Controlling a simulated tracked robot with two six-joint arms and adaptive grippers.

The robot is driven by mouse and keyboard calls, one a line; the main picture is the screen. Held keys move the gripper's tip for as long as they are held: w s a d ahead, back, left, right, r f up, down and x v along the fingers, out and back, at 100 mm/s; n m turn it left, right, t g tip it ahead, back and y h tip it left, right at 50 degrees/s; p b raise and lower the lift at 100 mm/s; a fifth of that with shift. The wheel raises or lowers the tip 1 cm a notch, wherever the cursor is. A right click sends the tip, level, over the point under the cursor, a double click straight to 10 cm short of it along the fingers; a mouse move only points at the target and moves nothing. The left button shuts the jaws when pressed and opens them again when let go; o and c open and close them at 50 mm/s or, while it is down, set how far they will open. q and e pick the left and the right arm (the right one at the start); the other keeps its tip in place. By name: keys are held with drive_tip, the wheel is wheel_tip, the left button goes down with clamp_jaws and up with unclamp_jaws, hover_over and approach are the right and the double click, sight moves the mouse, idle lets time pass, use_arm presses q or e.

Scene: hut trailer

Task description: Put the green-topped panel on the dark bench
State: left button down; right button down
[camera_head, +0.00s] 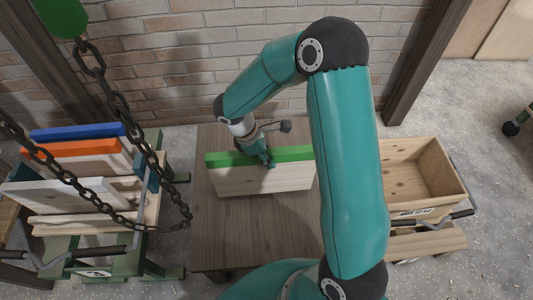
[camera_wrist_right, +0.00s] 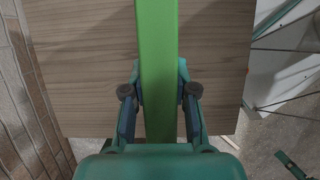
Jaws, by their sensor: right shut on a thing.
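The green-topped panel (camera_head: 262,178) is a pale wooden board held upright on edge, its green top edge facing up. It is over the middle of the dark bench (camera_head: 265,240), a brown wood-grain top. I cannot tell whether its lower edge touches the bench. My right gripper (camera_head: 268,160) is shut on the panel's green top edge near its middle. In the right wrist view the green edge (camera_wrist_right: 157,50) runs between the two fingers (camera_wrist_right: 160,95), with the bench top (camera_wrist_right: 95,60) below. My left gripper is not in view.
At left, a rack holds a blue-topped panel (camera_head: 78,131), an orange-topped panel (camera_head: 70,148) and a white board (camera_head: 60,192). Dark chains (camera_head: 115,100) hang in front. A wooden crate (camera_head: 432,172) stands right of the bench. A brick wall (camera_head: 180,55) rises behind.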

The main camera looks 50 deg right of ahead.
wheel_tip(320, 180, down, 4)
drive_tip(key=shift+r+b, duration=0.15)
drive_tip(key=shift+b, duration=0.25)
drive_tip(key=c, duration=0.9)
unclamp_jaws()
drive_tip(key=p+v, duration=0.3)
drive_tip(key=v, duration=0.9)
